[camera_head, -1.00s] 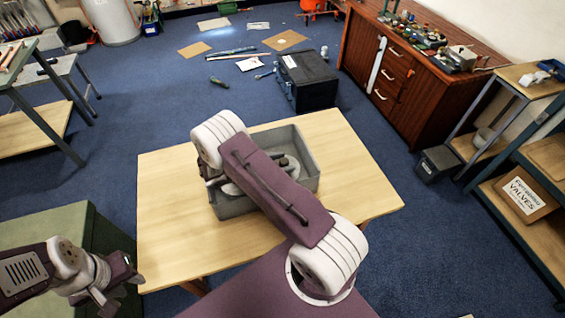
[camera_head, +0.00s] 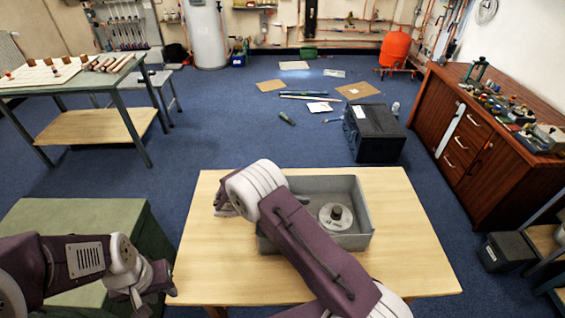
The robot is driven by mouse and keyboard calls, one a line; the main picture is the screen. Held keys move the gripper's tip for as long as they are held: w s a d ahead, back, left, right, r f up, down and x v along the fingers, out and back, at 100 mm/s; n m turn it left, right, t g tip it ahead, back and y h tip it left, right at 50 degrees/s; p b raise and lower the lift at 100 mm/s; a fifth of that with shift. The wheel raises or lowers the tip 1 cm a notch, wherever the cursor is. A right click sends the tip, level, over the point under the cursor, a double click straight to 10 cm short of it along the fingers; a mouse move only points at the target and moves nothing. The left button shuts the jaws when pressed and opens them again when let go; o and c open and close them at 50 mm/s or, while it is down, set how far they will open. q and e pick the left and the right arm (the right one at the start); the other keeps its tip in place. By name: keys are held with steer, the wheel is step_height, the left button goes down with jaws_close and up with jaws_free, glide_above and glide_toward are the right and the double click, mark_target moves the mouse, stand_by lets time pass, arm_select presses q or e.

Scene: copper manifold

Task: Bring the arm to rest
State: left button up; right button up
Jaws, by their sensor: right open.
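My right arm reaches up over the wooden table from the lower right. Its gripper (camera_head: 224,204) is partly hidden behind the white wrist joint, beside the left edge of the grey tray (camera_head: 362,195); it is open, with nothing seen in it. A round metal flange with a dark centre knob (camera_head: 336,217) lies in the tray. The arm link covers the tray's front left part. My left gripper (camera_head: 155,292) is at the lower left, between the green cabinet and the table; its fingers are too unclear to judge.
The wooden table (camera_head: 420,265) has bare room right of the tray and at its left front. A green-topped cabinet (camera_head: 75,215) stands at left. A black box (camera_head: 375,133) sits on the blue floor behind. A red-brown workbench (camera_head: 480,125) stands at right.

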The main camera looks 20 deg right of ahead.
steer(key=d+r+m+g+y+p, duration=0.1)
steer(key=d+r+m, duration=0.25)
steer(key=r, duration=0.55)
steer(key=s+d+r+m+g+y+p, duration=0.1)
steer(key=s+d+r+m+y, duration=0.15)
steer(key=s+y, duration=0.4)
steer(key=s+a+f+m+t+y, duration=0.4)
steer(key=s+a+f+m+y, duration=0.1)
steer(key=a+m, duration=0.6)
steer(key=shift+s+a+t+y+p, duration=0.4)
steer(key=shift+s+y, duration=0.25)
steer(key=shift+s, duration=0.5)
